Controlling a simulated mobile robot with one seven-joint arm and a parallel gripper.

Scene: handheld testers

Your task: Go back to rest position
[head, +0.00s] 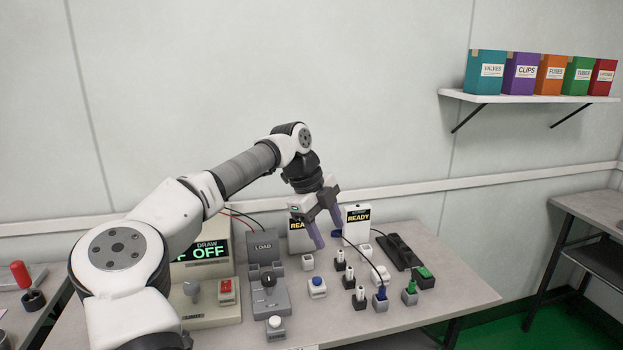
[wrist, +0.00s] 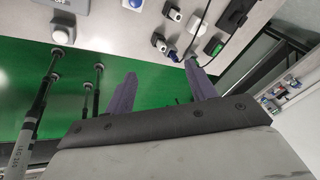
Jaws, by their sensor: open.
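My gripper (head: 325,219) is open, with its two purple fingers spread and nothing between them.
A grey LOAD unit (head: 264,246) and a unit reading DRAW OFF (head: 208,251) stand left on the bench. A wall shelf (head: 530,97) holds labelled boxes.

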